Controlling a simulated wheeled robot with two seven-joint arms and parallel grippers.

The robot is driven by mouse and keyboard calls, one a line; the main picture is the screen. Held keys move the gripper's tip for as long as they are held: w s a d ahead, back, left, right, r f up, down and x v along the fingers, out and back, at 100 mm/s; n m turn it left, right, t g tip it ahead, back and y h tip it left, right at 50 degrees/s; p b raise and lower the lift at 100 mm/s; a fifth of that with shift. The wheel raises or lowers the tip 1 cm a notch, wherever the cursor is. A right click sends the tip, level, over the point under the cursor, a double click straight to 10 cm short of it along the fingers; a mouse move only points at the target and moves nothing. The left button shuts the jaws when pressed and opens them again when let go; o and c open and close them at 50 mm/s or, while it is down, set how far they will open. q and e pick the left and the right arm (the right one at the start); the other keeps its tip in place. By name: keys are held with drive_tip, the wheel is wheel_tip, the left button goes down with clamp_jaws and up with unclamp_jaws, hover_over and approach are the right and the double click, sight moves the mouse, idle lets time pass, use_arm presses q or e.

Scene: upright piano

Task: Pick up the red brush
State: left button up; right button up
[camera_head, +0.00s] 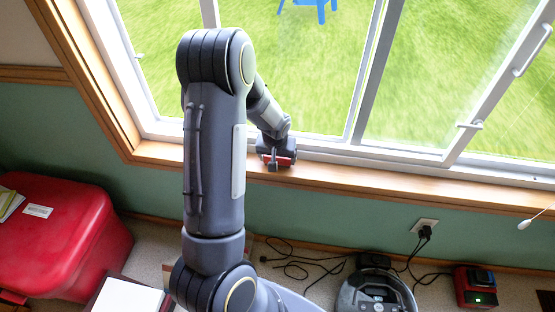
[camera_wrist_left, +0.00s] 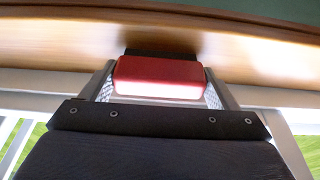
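The red brush (camera_wrist_left: 158,76) shows as a red block with a dark part (camera_wrist_left: 160,53) behind it, at the wooden window sill. In the head view its red side (camera_head: 285,162) shows at the end of my left arm. My left gripper (camera_head: 277,162) is at the sill. In the wrist view its two fingers (camera_wrist_left: 160,84) stand on either side of the brush, with no clear gap at either side, so it looks shut on it. Whether the brush still rests on the sill I cannot tell. My right gripper is not in view.
The wooden sill (camera_head: 400,188) runs under the window, whose frame (camera_head: 370,75) is close behind my left gripper. Below are a red box (camera_head: 65,235), a round robot vacuum (camera_head: 376,292), cables and a red-black device (camera_head: 476,287). The sill to the right is clear.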

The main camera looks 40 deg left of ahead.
use_arm(q)
drive_tip(key=c, duration=0.3)
drive_tip(key=shift+c, duration=0.2)
drive_tip(key=shift+r, duration=0.5)
wheel_tip(320, 180, up, 2)
drive_tip(key=shift+w+r+p, duration=0.1)
drive_tip(key=shift+r+p, duration=0.1)
drive_tip(key=shift+p, duration=0.15)
drive_tip(key=s+d+r+p, duration=0.1)
drive_tip(key=s+d+r, duration=0.8)
drive_tip(key=s, duration=0.2)
drive_tip(key=shift+r+p, duration=0.35)
